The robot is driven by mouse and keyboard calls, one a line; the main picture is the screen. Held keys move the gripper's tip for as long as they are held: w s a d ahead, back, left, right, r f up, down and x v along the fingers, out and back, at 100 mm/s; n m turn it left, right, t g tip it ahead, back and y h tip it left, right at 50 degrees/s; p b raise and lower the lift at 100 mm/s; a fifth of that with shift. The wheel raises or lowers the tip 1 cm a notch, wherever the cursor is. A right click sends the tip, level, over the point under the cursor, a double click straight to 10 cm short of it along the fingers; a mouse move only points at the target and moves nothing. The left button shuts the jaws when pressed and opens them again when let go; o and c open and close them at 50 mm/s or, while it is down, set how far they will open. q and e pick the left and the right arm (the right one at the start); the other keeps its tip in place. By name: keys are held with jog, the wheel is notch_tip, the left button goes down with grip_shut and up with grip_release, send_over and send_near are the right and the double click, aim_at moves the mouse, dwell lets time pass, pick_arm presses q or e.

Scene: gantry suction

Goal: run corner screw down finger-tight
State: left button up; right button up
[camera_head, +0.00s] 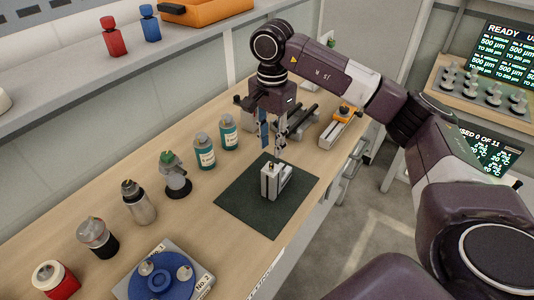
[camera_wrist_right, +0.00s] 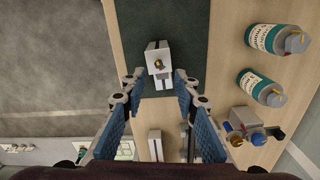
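A small grey metal fixture (camera_head: 273,184) stands on a dark green mat (camera_head: 242,209) on the bench. In the right wrist view the fixture (camera_wrist_right: 153,56) carries a small brass-coloured screw (camera_wrist_right: 158,64) on its top. My right gripper (camera_head: 280,153) points down just above and behind the fixture in the head view. In the right wrist view my right gripper (camera_wrist_right: 157,88) has its two blue-padded fingers spread apart with nothing held between the tips. The screw lies beyond the fingertips, apart from them. My left gripper is in neither view.
A blue round holder (camera_head: 161,283) sits at the front. An orange-topped device (camera_head: 341,127) stands behind. Mat around the fixture is clear.

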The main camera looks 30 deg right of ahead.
aim_at(272, 164)
jog(key=f, duration=0.1)
jog(key=s+f, duration=0.1)
jog(key=shift+f+p, duration=0.3)
jog(key=shift+p, duration=0.1)
jog(key=shift+w+f+p, duration=0.15)
jog(key=shift+f, duration=0.5)
jog(key=shift+w+f+p, duration=0.15)
jog(key=shift+f, duration=0.45)
jog(key=shift+w+f, duration=0.1)
jog(key=shift+f, duration=0.45)
jog(key=c, duration=0.6)
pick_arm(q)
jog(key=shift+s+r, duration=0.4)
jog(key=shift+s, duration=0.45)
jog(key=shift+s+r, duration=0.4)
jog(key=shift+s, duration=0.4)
pick_arm(e)
grip_shut()
